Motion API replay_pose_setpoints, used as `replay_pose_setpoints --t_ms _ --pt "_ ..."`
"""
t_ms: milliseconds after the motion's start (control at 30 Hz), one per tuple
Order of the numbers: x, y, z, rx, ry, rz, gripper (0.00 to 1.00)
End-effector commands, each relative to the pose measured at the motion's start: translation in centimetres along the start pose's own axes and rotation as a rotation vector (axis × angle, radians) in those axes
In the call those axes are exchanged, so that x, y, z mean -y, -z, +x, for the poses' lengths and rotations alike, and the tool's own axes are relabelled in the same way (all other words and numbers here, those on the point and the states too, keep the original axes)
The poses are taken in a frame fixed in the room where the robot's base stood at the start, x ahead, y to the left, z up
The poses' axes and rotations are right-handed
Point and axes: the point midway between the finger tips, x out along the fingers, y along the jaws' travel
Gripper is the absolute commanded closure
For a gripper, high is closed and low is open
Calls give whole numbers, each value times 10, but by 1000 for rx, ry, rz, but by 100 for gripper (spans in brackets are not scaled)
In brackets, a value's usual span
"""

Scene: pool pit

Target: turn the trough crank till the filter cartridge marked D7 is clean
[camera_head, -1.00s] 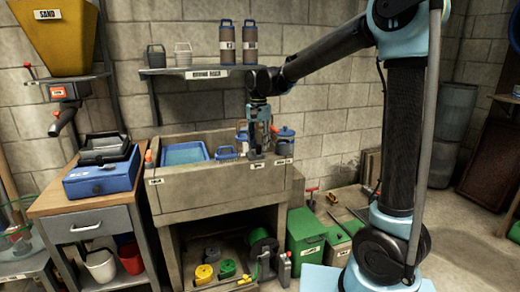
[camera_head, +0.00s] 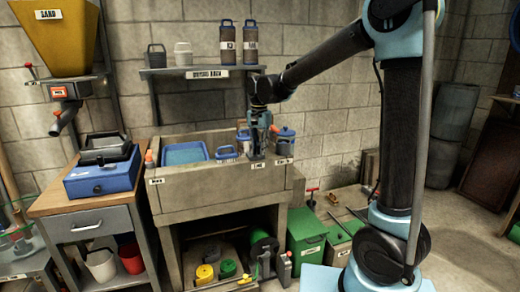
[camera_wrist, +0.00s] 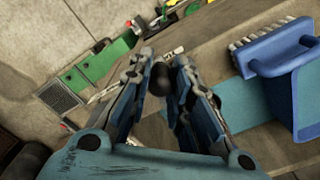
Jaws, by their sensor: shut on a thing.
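My gripper (camera_head: 257,153) is at the front rim of the concrete trough (camera_head: 215,190), toward its right end. In the wrist view its fingers (camera_wrist: 163,82) are closed around a dark rounded knob, which looks like the crank's handle (camera_wrist: 159,78). The rest of the crank is hidden by the fingers. Two dark cartridges with blue tops, a left one (camera_head: 227,45) and a right one (camera_head: 250,45), stand upright on the wall shelf. Their labels are too small to read. A blue-topped object (camera_head: 243,137) behind my gripper is partly hidden; I cannot tell whether it is D7.
A blue-handled brush (camera_wrist: 272,55) lies close to my gripper's right in the wrist view. A blue basin (camera_head: 185,154) sits in the trough's left part. A blue-lidded container (camera_head: 285,138) stands at the right end. A green box (camera_head: 306,238) is on the floor.

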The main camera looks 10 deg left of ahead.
Motion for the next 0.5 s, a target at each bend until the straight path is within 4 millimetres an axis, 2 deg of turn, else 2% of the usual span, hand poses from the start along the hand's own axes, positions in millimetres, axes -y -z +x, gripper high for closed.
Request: replay_pose_setpoints --t_ms 267,500 --pt "-1 4 0 -1 1 -79 100" --pt "-6 10 0 -1 1 -257 100"
